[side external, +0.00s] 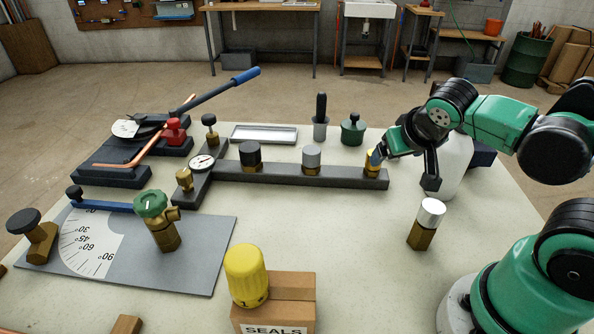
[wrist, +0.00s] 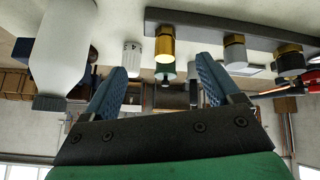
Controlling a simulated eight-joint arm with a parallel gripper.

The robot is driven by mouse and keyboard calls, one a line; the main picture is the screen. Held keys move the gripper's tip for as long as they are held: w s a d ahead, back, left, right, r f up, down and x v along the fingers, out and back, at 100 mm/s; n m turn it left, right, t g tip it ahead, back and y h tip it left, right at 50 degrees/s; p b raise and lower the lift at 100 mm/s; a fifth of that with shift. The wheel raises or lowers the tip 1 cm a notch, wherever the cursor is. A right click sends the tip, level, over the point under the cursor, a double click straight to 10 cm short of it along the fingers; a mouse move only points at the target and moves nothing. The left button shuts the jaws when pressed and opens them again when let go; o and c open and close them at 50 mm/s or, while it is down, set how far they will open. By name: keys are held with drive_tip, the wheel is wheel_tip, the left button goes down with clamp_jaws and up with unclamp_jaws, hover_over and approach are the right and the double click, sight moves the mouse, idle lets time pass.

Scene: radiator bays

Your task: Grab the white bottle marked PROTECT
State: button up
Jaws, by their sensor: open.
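A large white bottle (side external: 456,165) stands on the right part of the table in the side view, partly hidden behind my gripper and arm. A white bottle body (wrist: 62,45) with a dark cap (wrist: 50,103) shows at the left of the wrist view, outside the fingers. No PROTECT lettering is readable on it. My gripper (side external: 405,170) is open, with its fingers spread just left of the bottle in the side view. In the wrist view the two blue fingers (wrist: 160,85) are apart, with nothing gripped between them.
A dark manifold bar (side external: 300,174) with capped brass fittings lies left of my gripper. A white-topped brass fitting (side external: 427,224) stands in front. A green pot (side external: 353,130) is behind. A yellow cap (side external: 246,274) and a SEALS box (side external: 292,295) are at the front.

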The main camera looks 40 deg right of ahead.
sight(458, 131)
drive_tip(key=s+d+r+m+g+h, duration=0.1)
drive_tip(key=d+m+h, duration=0.1)
drive_tip(key=d+m, duration=0.1)
drive_tip(key=s+d+r+m+h, duration=0.1)
drive_tip(key=s+d+m+h, duration=0.1)
drive_tip(key=m+h, duration=0.1)
drive_tip(key=s+d+r+m+g+h, duration=0.1)
drive_tip(key=d+m+h, duration=0.1)
drive_tip(key=d+m, duration=0.1)
drive_tip(key=shift+s+d+g+h, duration=0.3)
drive_tip(key=shift+m+h, duration=0.5)
drive_tip(key=shift+m, duration=0.1)
drive_tip(key=shift+s+r+x, duration=0.15)
drive_tip(key=shift+x, duration=1.3)
drive_tip(key=shift+s+r+x, duration=0.15)
drive_tip(key=shift+x, duration=1.3)
drive_tip(key=shift+d, duration=0.15)
clamp_jaws()
